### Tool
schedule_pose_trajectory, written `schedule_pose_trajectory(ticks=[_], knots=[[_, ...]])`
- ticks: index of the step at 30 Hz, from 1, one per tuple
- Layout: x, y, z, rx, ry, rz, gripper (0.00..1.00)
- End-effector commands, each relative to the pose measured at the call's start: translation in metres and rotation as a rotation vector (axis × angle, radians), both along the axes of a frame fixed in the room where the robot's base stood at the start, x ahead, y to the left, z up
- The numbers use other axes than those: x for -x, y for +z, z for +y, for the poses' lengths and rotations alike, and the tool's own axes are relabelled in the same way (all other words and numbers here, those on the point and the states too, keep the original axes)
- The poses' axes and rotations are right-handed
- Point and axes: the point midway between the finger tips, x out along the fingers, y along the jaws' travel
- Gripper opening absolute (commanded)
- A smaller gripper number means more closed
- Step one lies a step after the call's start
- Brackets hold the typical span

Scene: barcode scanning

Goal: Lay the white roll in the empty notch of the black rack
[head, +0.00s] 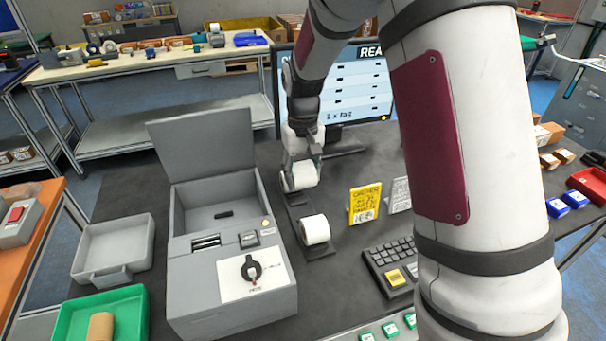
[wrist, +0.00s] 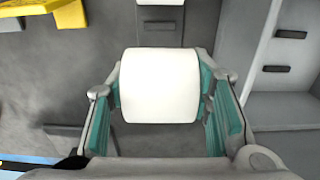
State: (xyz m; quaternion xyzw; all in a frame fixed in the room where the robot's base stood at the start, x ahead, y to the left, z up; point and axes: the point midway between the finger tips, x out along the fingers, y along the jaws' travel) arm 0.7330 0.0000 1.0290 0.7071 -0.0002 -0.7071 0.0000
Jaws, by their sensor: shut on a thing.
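My gripper (head: 301,163) is shut on a white roll (head: 300,178), with one finger pad on each end of it. In the wrist view the held roll (wrist: 160,86) lies crosswise between the teal pads. The black rack (head: 298,204) lies on the dark table top, and the held roll is at its far end. I cannot tell whether the roll touches the rack, and the notch under it is hidden. A second white roll (head: 315,230) sits in the near part of the rack, and its edge shows at the top of the wrist view (wrist: 160,2).
A grey box with a raised lid and a dial (head: 232,275) stands close left of the rack. A yellow sign (head: 364,203) and a keyboard (head: 392,265) are to the right. A monitor (head: 350,85) stands behind. Bare table lies between rack and sign.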

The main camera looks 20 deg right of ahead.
Motion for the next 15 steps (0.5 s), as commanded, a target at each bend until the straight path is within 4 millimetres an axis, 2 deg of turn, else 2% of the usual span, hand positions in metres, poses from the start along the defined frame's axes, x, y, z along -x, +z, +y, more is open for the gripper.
schedule_pose_trajectory(ticks=[5, 15], knots=[[0.000, -0.008, 0.000, 0.000, 0.000, 0.001, 0.15], [0.000, -0.039, 0.000, 0.000, 0.000, 0.002, 0.15]])
